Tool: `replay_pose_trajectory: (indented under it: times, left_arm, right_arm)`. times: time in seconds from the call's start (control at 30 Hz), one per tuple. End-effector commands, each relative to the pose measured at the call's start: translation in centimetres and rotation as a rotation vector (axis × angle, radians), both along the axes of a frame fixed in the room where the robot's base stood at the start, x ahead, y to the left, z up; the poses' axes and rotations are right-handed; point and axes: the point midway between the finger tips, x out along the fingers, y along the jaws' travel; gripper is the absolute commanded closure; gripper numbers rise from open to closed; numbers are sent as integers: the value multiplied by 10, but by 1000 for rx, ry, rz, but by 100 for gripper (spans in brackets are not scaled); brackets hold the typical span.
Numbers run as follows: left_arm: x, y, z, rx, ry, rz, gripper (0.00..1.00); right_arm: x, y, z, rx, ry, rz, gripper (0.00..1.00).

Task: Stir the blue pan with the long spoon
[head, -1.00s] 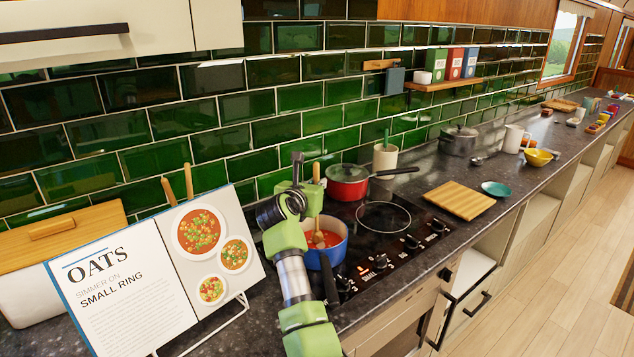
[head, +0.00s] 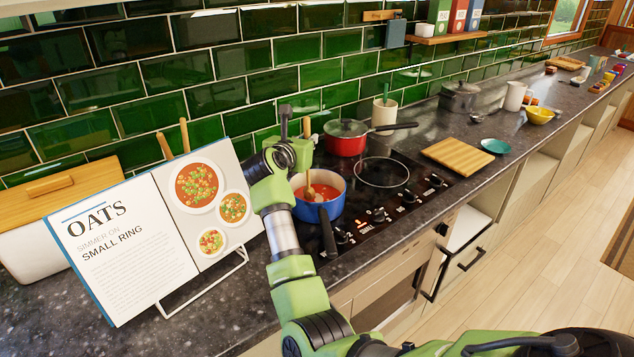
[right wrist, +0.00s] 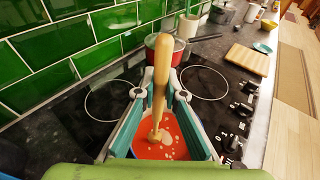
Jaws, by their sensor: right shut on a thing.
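The blue pan (head: 322,211) stands on the front-left part of the black hob, with red soup in it and its dark handle pointing to the front. The long wooden spoon (head: 310,184) stands nearly upright with its lower end in the soup. My right gripper (head: 298,150) is above the pan's left side, shut on the spoon. In the right wrist view the spoon (right wrist: 160,70) rises between the two fingers, and the pan's soup (right wrist: 175,135) shows below; the fingers hide part of the rim. My left gripper is out of view.
A red pot (head: 346,143) with a lid stands behind the blue pan. An open recipe book (head: 130,250) on a stand is close to the left of my arm. A wooden board (head: 458,156) lies right of the hob. The hob's right ring (head: 382,172) is bare.

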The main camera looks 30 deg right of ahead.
Motion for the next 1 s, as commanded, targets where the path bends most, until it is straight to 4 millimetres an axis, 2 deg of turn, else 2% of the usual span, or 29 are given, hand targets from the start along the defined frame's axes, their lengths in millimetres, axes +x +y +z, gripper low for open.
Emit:
replay_pose_trajectory:
  times: [0.3, 0.43, 0.7, 0.83, 1.0]
  left_arm:
    - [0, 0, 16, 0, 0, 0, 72]
    - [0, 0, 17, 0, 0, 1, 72]
    - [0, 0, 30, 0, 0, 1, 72]
    - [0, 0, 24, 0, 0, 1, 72]
    - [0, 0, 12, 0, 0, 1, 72]
  right_arm:
    - [-25, 0, 2, 1, 1, -1, 100]
    - [-29, -2, 1, 0, 2, -2, 100]
    - [-39, -24, 2, -2, 2, -2, 100]
    - [-34, -25, -2, -1, 0, 0, 100]
    - [-19, -24, -3, -1, -1, 0, 100]
